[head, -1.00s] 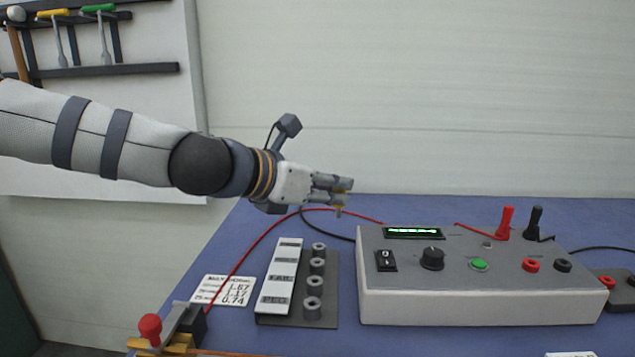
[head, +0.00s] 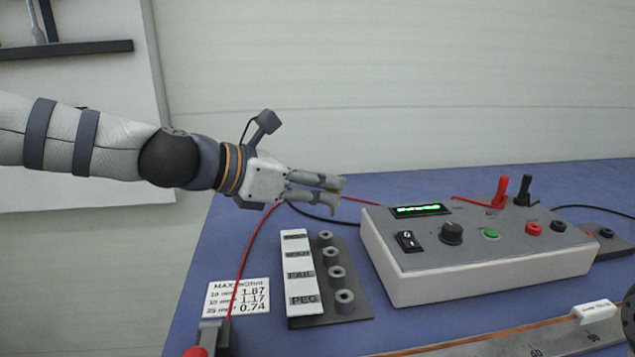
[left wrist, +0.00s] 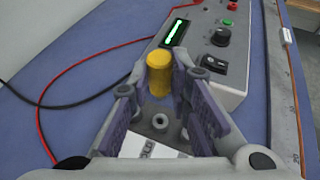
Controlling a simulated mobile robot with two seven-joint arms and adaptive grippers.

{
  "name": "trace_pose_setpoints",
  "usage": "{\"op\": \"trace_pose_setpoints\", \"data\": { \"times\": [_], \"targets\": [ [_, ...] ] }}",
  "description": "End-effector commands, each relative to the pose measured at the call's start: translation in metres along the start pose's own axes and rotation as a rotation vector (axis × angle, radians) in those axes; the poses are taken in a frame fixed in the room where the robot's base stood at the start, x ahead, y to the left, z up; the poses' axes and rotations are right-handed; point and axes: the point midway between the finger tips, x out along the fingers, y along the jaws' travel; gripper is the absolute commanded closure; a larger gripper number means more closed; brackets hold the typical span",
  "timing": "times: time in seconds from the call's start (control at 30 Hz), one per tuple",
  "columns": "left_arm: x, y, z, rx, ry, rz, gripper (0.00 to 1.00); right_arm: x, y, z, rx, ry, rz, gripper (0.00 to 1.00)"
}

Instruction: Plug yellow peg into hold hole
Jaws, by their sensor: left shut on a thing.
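My left gripper (head: 335,193) is above the table, behind and over the far end of the socket strip. In the left wrist view the yellow peg (left wrist: 159,75) sits at the tips of its fingers (left wrist: 162,90), which are shut on it. In the head view only small yellow bits show at the fingertips. The grey strip (head: 352,311) carries a row of several round sockets beside a white label plate. The peg is apart from the sockets. My right gripper is not in view.
A grey meter box (head: 460,275) with knob, switch and plugs stands right of the strip. A red cable (head: 246,255) runs past the strip's left side. A white value card (head: 238,297) lies left of it. A ruler bar (head: 500,342) lies in front.

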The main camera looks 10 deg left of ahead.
Motion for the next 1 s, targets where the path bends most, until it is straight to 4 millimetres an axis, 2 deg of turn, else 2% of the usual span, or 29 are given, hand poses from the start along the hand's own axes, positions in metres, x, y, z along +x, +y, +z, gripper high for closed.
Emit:
{"op": "trace_pose_setpoints", "data": {
  "times": [0.23, 0.6, 0.8, 1.0],
  "targets": [
    [-0.003, 0.000, 0.003, 0.002, -0.003, 0.001, 1.00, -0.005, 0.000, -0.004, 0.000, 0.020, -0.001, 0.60],
    [0.020, 0.001, -0.048, -0.011, 0.009, -0.006, 1.00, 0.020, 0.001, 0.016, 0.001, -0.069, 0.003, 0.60],
    [0.023, 0.000, -0.057, -0.005, 0.004, -0.003, 1.00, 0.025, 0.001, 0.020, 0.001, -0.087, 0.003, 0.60],
    [0.022, 0.000, -0.056, -0.001, 0.001, -0.001, 1.00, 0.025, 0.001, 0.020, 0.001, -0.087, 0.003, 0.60]
  ]
}}
